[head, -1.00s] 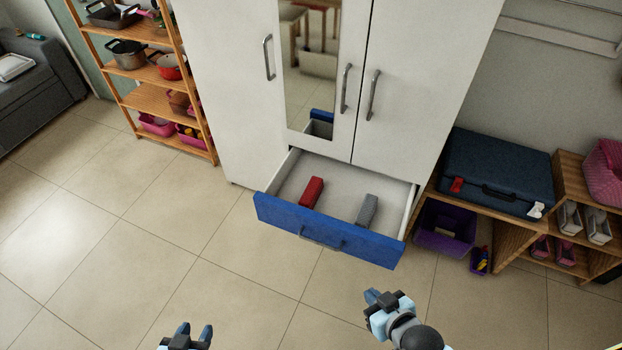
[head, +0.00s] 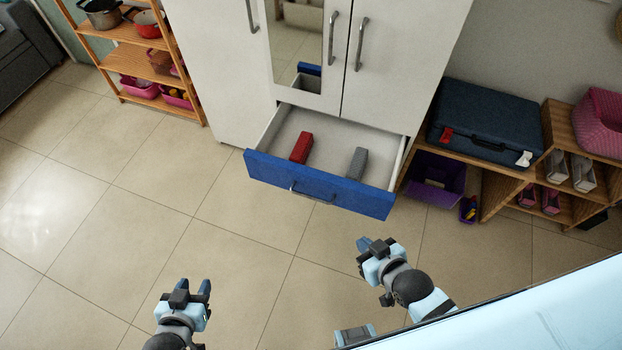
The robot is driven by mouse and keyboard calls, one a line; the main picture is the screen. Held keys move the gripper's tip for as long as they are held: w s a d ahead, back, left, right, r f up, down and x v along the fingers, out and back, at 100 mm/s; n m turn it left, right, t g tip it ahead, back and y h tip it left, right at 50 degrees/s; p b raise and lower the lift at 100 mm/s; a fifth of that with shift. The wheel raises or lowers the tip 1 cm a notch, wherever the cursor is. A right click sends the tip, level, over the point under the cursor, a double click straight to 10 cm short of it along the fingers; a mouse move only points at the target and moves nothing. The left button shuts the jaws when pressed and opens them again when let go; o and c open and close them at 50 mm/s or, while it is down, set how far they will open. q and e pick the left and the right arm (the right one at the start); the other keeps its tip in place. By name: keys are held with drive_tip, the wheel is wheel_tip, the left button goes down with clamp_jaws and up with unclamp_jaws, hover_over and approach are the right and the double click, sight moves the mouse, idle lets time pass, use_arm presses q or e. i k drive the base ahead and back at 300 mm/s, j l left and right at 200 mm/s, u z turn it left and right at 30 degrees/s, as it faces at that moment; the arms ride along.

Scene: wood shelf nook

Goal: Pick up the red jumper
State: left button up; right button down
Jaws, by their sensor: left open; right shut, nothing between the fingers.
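The red jumper (head: 301,147) looks like a small folded red block. It lies in the left part of an open drawer (head: 317,188) with a blue front, at the bottom of a white wardrobe. A grey folded item (head: 357,163) lies to its right in the same drawer. My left gripper (head: 196,287) is open and empty, over the floor in front of the drawer and to its left. My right gripper (head: 368,244) is shut and empty, in front of the drawer's right part. Both are apart from the jumper.
The white wardrobe (head: 220,80) rises behind the drawer. A wooden shelf (head: 124,35) with pots and pink bins stands at left. A low wooden unit at right bears a dark blue suitcase (head: 485,122), with a purple bin (head: 436,181) below. The floor before the drawer is clear.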

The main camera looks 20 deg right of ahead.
sight(302, 146)
drive_tip(key=z, duration=1.05)
drive_tip(key=j+z, duration=0.6)
drive_tip(key=z, duration=0.15)
drive_tip(key=j+z, duration=0.55)
drive_tip(key=j, duration=0.15)
drive_tip(key=k+j+z, duration=0.15)
drive_tip(key=j, duration=0.15)
drive_tip(key=k+j+z, duration=0.2)
drive_tip(key=j, duration=0.15)
drive_tip(key=k+j, duration=0.1)
drive_tip(key=j, duration=0.4)
drive_tip(key=k+j, duration=0.1)
drive_tip(key=j, duration=0.4)
drive_tip(key=i+j, duration=0.25)
drive_tip(key=j, duration=0.15)
drive_tip(key=z, duration=0.05)
